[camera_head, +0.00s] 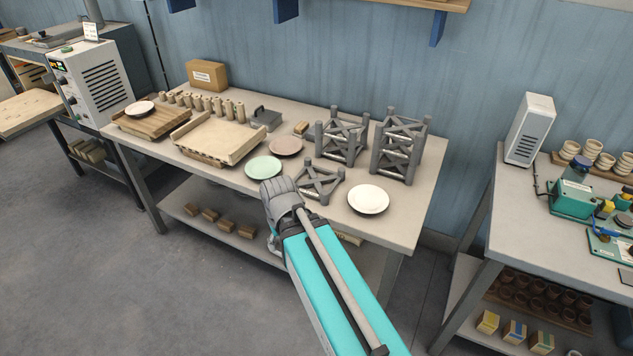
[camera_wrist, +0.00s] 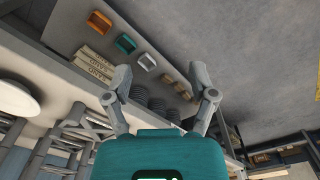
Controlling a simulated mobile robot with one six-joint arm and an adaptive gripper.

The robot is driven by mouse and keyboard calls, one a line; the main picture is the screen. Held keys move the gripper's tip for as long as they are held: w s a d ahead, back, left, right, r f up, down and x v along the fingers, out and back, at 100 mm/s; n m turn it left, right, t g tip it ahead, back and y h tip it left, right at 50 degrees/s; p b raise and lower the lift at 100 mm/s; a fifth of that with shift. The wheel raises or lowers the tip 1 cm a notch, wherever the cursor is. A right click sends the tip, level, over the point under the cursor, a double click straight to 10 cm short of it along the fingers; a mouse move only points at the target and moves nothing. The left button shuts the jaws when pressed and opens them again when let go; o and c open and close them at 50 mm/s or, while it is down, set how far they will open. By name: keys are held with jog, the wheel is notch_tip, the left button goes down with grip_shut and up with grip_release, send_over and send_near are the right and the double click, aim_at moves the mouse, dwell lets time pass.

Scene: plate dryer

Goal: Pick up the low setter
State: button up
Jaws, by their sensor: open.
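The low setter (camera_head: 320,181) is a short grey frame with corner posts and cross-braces. It stands upright near the table's front edge, between a green plate (camera_head: 263,168) and a white plate (camera_head: 368,199), with my arm just in front of it. Two taller grey setters stand behind it, one left (camera_head: 343,140) and one right (camera_head: 401,146). In the wrist view my gripper (camera_wrist: 163,82) is open, with nothing between its fingers. Grey frame parts (camera_wrist: 82,130) show at its left; I cannot tell which setter they belong to.
The table (camera_head: 225,188) also holds a pink plate (camera_head: 286,146), a beige slab (camera_head: 217,138), a wooden board (camera_head: 152,121) and several small cylinders. In the wrist view a lower shelf (camera_wrist: 150,40) carries coloured bins and boxes. A second bench (camera_head: 560,215) stands at the right.

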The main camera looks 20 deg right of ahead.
jog(key=w+d+r+t+p, duration=0.1)
jog(key=w+d+r+t, duration=0.1)
jog(key=w+d, duration=0.85)
jog(key=m+t+p, duration=0.1)
jog(key=t, duration=0.1)
send_near(318, 185)
jog(key=v, duration=0.4)
jog(key=shift+a+f+h, duration=0.15)
jog(key=shift+a+h, duration=0.05)
jog(key=shift+h, duration=0.1)
jog(key=shift+w+f, duration=0.1)
jog(key=shift+f, duration=0.05)
jog(key=b+x, duration=0.7)
jog(key=x, duration=0.1)
jog(key=shift+w+f+b, duration=0.1)
jog(key=shift+w+b, duration=0.1)
jog(key=shift+b, duration=0.1)
jog(key=shift+f, duration=0.15)
jog(key=shift+b+x, duration=2.45)
jog(key=shift+a, duration=0.1)
jog(key=shift+c, duration=0.2)
grip_shut()
